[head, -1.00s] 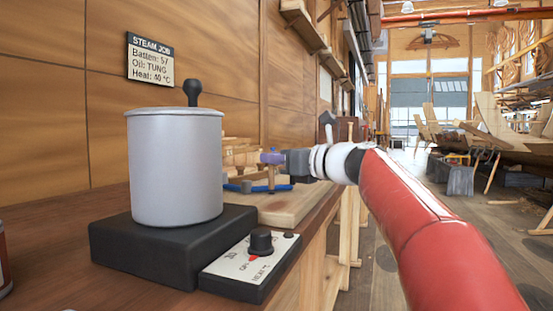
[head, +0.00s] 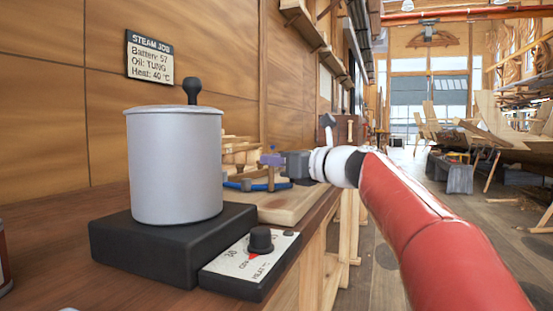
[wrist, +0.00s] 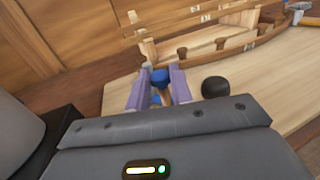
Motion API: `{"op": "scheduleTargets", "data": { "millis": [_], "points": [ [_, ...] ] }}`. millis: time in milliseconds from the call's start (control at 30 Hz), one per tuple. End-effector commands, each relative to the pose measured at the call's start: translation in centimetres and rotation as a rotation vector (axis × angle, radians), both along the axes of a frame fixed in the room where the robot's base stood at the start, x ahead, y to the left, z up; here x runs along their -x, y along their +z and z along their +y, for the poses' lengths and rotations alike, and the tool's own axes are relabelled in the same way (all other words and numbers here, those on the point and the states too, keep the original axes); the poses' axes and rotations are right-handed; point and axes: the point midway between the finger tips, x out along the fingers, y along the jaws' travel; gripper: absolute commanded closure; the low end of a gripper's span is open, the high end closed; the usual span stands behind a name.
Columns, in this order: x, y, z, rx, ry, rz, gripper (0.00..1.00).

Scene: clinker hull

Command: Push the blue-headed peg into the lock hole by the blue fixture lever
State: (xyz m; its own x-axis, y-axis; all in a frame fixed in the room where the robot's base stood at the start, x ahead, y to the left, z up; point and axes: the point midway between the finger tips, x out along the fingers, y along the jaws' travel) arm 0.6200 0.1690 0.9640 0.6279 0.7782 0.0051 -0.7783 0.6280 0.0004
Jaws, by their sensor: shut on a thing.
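In the wrist view the peg's blue head (wrist: 160,76) shows between the purple fingers of my gripper (wrist: 160,88). In the head view my gripper (head: 271,160) is shut at the top of the upright peg (head: 271,179), low over the pale wooden board (head: 290,208). A blue curved bar (head: 262,187), perhaps the fixture lever, lies low around the peg, with a grey-blue knob (head: 246,185) to its left. The lock hole is hidden, and I cannot tell whether the peg's lower end is in it.
A grey pot (head: 175,165) stands on a black heater (head: 145,250) left of the board, with a control box (head: 250,265) in front. A dark round knob (wrist: 215,87) is just right of my fingers. The wall is close on the left.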

Motion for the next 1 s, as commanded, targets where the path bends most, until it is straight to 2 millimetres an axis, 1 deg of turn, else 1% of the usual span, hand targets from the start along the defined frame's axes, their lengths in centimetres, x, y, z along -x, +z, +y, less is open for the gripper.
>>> {"op": "scheduleTargets", "data": {
  "millis": [433,1000],
  "points": [
    [0.0,-0.1,0.0,0.000,0.000,0.000,0.99],
    [0.0,-1.5,0.0,0.000,0.000,0.000,0.99]
  ]
}}
